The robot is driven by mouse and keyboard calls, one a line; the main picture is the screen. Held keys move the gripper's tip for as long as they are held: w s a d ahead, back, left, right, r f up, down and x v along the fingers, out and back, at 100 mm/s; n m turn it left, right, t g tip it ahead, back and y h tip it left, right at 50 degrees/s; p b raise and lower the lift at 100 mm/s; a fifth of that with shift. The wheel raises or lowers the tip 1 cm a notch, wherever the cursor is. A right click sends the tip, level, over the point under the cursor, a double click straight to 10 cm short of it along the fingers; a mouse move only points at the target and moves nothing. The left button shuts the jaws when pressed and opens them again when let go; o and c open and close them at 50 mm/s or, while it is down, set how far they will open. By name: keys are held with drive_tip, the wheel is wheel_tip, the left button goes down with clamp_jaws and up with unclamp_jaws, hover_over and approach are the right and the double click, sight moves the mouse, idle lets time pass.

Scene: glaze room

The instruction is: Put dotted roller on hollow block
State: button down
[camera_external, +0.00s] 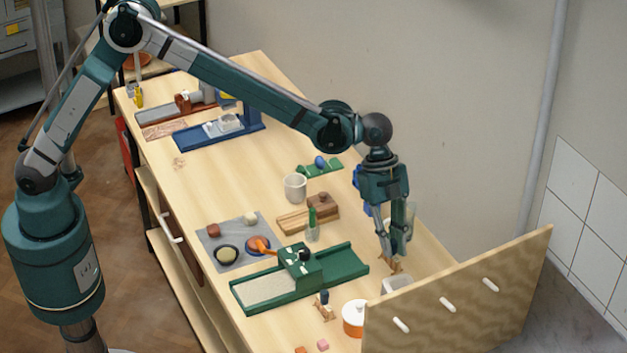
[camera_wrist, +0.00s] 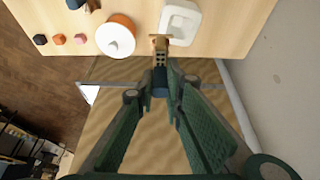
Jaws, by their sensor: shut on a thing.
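My gripper (camera_external: 393,252) is shut on a small tool with a tan wooden frame, which I take to be the dotted roller (camera_external: 391,266). In the wrist view, my gripper (camera_wrist: 168,82) holds the dark blue end of the roller (camera_wrist: 160,56); dark dots show on its tan part. The hollow block, a pale grey-white block with a recess, stands on the table at the right end (camera_external: 397,284). In the wrist view the block (camera_wrist: 181,21) lies just beyond the roller's tip, which overlaps its near edge in the picture. I cannot tell whether they touch.
A wooden board with pegs (camera_external: 455,300) stands upright close in front of the block. An orange pot with a white lid (camera_external: 354,318) and another small tan-and-dark tool (camera_external: 323,306) are left of it. A green slab machine (camera_external: 300,275) lies farther left. A wall runs behind.

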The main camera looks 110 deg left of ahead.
drive_tip(key=shift+w+a+r, duration=0.2)
drive_tip(key=shift+w+a, duration=0.5)
drive_tip(key=shift+w, duration=0.05)
drive_tip(key=shift+w+a+r, duration=0.15)
drive_tip(key=shift+w+a, duration=0.5)
drive_tip(key=shift+w, duration=0.05)
hover_over(399, 285)
wheel_tip(399, 285, down, 6)
drive_tip(key=shift+w+p, duration=0.2)
drive_tip(key=shift+p, duration=0.25)
drive_tip(key=shift+f, duration=0.2)
drive_tip(key=shift+f, duration=1.8)
drive_tip(key=shift+s+f+b, duration=0.15)
drive_tip(key=shift+f+b, duration=0.25)
drive_tip(key=shift+f, duration=0.2)
